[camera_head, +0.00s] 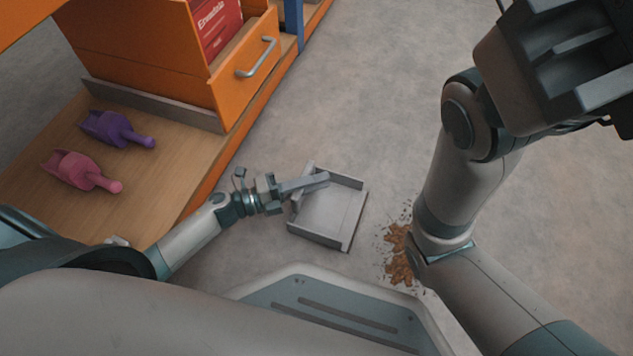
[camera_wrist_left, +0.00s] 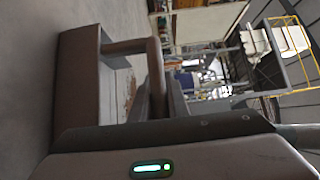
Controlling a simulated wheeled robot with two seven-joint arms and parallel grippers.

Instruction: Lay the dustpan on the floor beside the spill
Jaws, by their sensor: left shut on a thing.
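The grey dustpan (camera_head: 335,212) is left of the brown spill (camera_head: 399,262), with a strip of bare floor between them. It lies flat, low over the floor; I cannot tell whether it touches. My left gripper (camera_head: 312,184) is shut on it at its upper left side. In the left wrist view the dustpan (camera_wrist_left: 78,85) shows close up, with its bar handle (camera_wrist_left: 155,75) by the fingers. My right arm covers the spill's right part. My right gripper (camera_head: 575,70) is at the upper right, close to the camera; its finger opening is unclear.
A wooden shelf board (camera_head: 150,175) at left carries a purple scoop (camera_head: 108,129) and a pink scoop (camera_head: 75,170). An orange drawer unit (camera_head: 235,85) with a metal handle (camera_head: 258,58) stands behind. The grey floor (camera_head: 375,90) beyond the dustpan is clear.

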